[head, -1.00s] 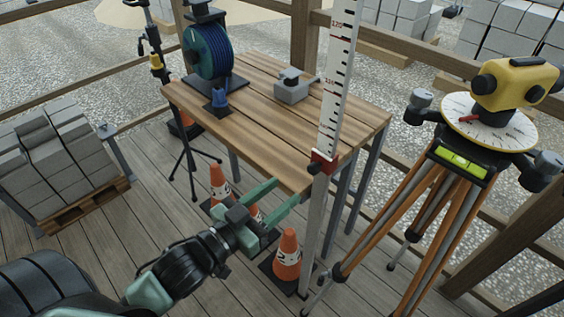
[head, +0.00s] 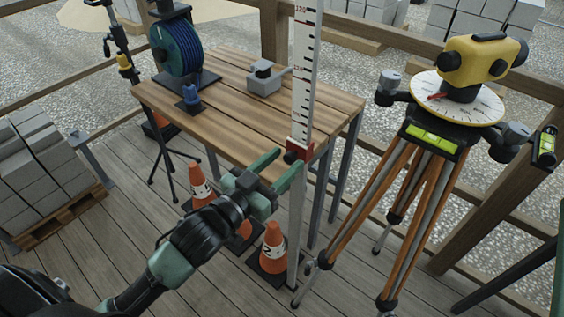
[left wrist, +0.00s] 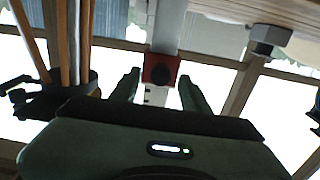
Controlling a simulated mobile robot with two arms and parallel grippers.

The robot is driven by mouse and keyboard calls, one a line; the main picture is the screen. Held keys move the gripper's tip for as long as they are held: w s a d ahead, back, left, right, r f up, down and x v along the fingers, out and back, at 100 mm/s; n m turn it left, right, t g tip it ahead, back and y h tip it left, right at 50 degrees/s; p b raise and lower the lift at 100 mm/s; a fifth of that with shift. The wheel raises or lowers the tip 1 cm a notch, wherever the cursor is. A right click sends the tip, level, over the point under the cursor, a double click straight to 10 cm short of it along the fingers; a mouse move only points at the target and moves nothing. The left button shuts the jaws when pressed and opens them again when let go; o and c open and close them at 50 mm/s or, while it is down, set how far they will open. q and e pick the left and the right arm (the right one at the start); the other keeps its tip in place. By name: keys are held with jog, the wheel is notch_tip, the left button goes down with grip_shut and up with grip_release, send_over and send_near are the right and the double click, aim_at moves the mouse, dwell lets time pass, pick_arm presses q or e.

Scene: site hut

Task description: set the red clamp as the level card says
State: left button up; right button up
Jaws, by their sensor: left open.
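The red clamp (head: 299,155) with its dark knob sits on the tall white graduated staff (head: 305,75), near the table's front right corner. It also shows in the left wrist view (left wrist: 162,70), between and beyond my open fingers. My left gripper (head: 287,161) is open, with its fingertips close to the clamp. I cannot tell whether they touch it. In the left wrist view the gripper (left wrist: 160,85) has one finger on each side of the clamp. I cannot make out a level card. My right gripper is not in view.
A yellow level (head: 478,62) stands on a wooden-legged tripod (head: 428,180) to the right. The slatted table (head: 225,125) holds a blue hose reel (head: 176,48) and a grey block (head: 264,80). Orange cones (head: 273,245) stand beneath. Blocks (head: 45,160) are stacked left.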

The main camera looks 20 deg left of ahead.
pick_arm(q)
grip_shut()
dwell(1.3)
